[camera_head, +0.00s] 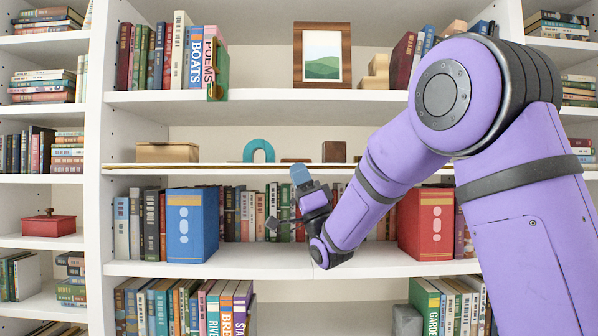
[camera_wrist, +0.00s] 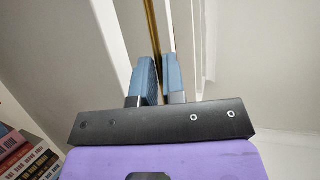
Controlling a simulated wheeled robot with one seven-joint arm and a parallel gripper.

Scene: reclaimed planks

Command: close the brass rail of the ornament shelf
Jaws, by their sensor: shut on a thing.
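The brass rail (camera_head: 210,165) is a thin, level bar along the front of the ornament shelf (camera_head: 125,171) in the head view. In the wrist view the rail (camera_wrist: 152,28) runs down from the top edge to between the blue finger pads. My gripper (camera_head: 299,174) is at the rail near mid-shelf, reached from below and the right. It is shut on the rail, and the pads show close together in the wrist view (camera_wrist: 161,78). My forearm and fingers hide part of the rail and shelf to the right.
A tan box (camera_head: 167,152), a blue arch (camera_head: 258,150) and a brown block (camera_head: 334,151) stand on the ornament shelf behind the rail. Below, a blue binder (camera_head: 192,226) and a red binder (camera_head: 426,224) flank a row of books. Open air lies before the shelves.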

